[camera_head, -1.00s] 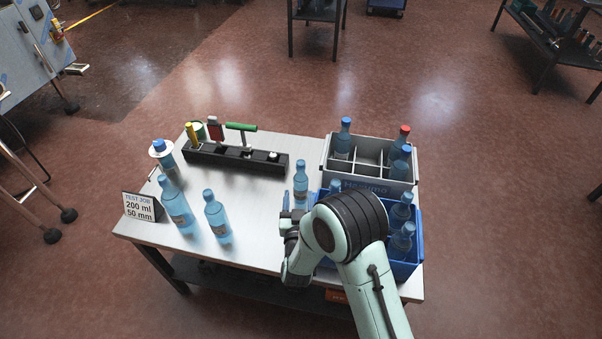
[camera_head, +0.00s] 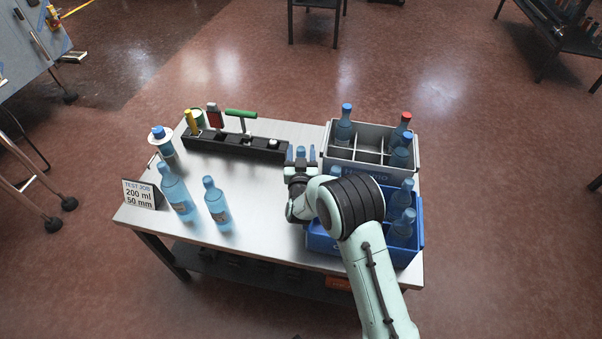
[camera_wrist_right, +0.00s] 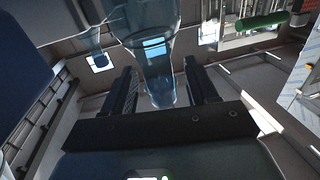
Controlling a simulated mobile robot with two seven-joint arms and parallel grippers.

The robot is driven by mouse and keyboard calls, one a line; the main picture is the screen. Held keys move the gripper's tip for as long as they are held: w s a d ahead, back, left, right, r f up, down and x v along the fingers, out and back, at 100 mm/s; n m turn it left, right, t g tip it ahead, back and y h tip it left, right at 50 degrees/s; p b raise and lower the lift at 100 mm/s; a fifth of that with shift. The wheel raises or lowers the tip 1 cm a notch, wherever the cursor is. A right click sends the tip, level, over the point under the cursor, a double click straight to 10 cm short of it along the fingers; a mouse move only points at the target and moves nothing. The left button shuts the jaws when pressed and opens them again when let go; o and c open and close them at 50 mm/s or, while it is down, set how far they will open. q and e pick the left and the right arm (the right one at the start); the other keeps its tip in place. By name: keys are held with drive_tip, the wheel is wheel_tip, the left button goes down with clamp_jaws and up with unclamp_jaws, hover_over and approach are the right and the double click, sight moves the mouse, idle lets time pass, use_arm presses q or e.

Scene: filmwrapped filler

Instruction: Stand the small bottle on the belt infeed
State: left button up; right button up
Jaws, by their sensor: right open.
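A slim blue bottle (camera_head: 301,152), the smallest-looking of the loose ones, stands on the table (camera_head: 262,220) left of the crates. My right gripper (camera_head: 301,160) is open, with a finger on either side of it; only its top shows in the head view. In the right wrist view the clear blue bottle (camera_wrist_right: 150,50) reaches in between the two dark fingers (camera_wrist_right: 160,80), with gaps seen beside it. I cannot make out a belt infeed in these views. My left gripper is not in view.
Larger bottles (camera_head: 178,197) (camera_head: 217,207) stand at left by a TEST JOB sign (camera_head: 139,195). A grey divided crate (camera_head: 372,168) and a blue crate (camera_head: 417,232) hold bottles at right.

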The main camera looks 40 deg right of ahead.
drive_tip(key=shift+w+d, duration=0.45)
drive_tip(key=shift+w, duration=0.1)
clamp_jaws()
